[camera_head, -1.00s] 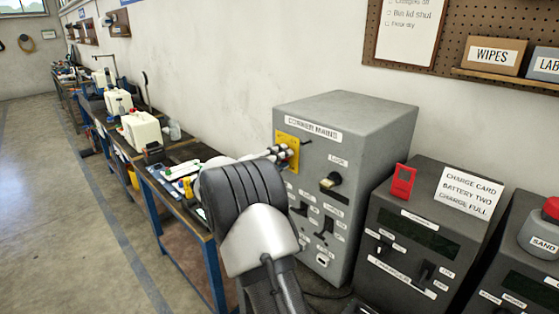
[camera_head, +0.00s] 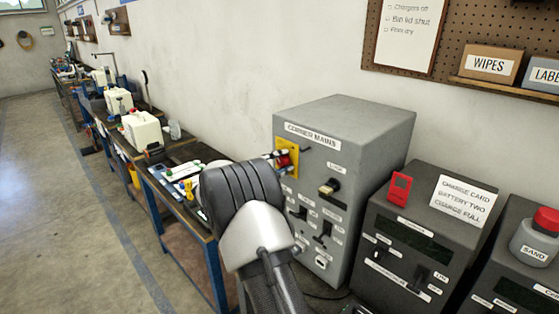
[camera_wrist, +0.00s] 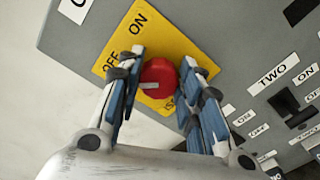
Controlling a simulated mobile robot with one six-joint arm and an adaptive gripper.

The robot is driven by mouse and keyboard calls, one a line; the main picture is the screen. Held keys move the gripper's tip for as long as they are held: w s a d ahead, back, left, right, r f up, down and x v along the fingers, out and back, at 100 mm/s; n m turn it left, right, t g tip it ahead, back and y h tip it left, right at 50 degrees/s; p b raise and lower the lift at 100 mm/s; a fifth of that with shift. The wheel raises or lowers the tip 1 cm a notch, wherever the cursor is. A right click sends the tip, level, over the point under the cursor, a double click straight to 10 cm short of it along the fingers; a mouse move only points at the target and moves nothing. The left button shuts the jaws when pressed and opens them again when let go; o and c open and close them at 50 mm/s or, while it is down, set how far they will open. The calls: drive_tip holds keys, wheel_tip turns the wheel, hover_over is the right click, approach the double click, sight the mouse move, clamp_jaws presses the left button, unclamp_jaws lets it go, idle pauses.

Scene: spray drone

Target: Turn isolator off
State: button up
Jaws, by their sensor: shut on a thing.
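The isolator is a red round knob (camera_wrist: 160,76) on a yellow plate (camera_wrist: 188,45) marked ON and OFF, on the grey "CORNER MAINS" cabinet (camera_head: 368,125). The wrist view is tilted. In it, a white mark on the knob points left, nearer to the OFF label than to ON. My gripper (camera_wrist: 162,60) is shut on the knob, with one blue-padded finger on each side. In the head view my gripper (camera_head: 281,160) reaches the yellow plate from the left, and my wrist covers part of the cabinet's lower left.
Below the isolator, the cabinet carries a key-like switch (camera_head: 330,187) and several black levers. A workbench (camera_head: 177,200) with bottles and tools runs along the wall to the left.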

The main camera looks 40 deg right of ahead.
drive_tip(key=shift+n, duration=0.5)
drive_tip(key=o, duration=1.1)
drive_tip(key=shift+c, duration=0.2)
drive_tip(key=a, duration=1.2)
drive_tip(key=shift+s, duration=0.45)
drive_tip(key=shift+r, duration=0.1)
